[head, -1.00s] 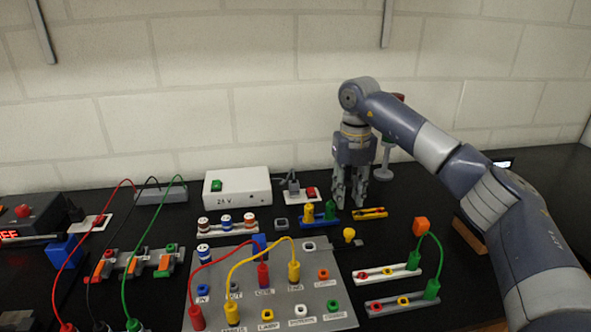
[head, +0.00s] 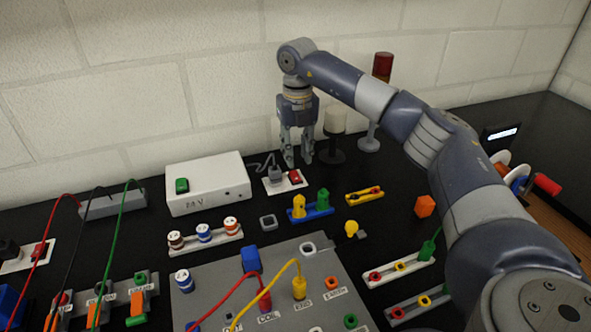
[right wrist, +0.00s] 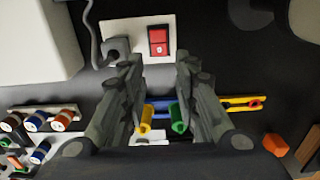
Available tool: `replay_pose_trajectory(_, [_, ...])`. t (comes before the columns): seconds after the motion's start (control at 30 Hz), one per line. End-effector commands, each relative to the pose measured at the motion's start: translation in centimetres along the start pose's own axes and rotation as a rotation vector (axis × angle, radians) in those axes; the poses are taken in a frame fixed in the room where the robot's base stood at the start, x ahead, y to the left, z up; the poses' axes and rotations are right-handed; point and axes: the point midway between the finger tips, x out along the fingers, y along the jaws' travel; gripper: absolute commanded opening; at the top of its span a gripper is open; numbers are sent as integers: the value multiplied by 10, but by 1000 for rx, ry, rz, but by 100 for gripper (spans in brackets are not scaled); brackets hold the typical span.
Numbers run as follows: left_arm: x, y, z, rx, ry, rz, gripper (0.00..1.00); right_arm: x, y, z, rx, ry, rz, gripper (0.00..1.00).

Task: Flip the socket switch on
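The socket is a white plate (head: 272,187) on the black bench, right of the white 24V box. It carries a grey plug (head: 275,175) with a cable and a red rocker switch (head: 295,177). The switch also shows in the right wrist view (right wrist: 158,42), upper middle, with a small white mark on its lower half. My right gripper (head: 298,160) points down close to the switch, fingers apart and empty. In the right wrist view, its fingers (right wrist: 157,75) flank the line to the switch. I cannot tell whether they touch the plate. My left gripper is out of view.
The 24V box (head: 215,195) with a green switch stands left of the socket. A blue holder (head: 311,213) with yellow and green plugs is in front. A signal lamp (head: 369,144) stands behind right. Another socket plate (head: 17,262) with a red switch lies far left.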

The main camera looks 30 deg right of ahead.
Motion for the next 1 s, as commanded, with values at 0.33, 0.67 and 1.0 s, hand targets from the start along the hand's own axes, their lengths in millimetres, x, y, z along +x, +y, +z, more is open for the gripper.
replay_pose_trajectory(0.33, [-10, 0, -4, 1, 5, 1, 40, 58, 0, -1, -1, 3, -1, 28])
replay_pose_trajectory(0.67, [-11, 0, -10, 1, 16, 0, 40, 68, 0, 0, -2, 0, 0, 28])
replay_pose_trajectory(1.0, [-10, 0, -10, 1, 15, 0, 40, 68, 0, 0, -1, 0, 0, 0])
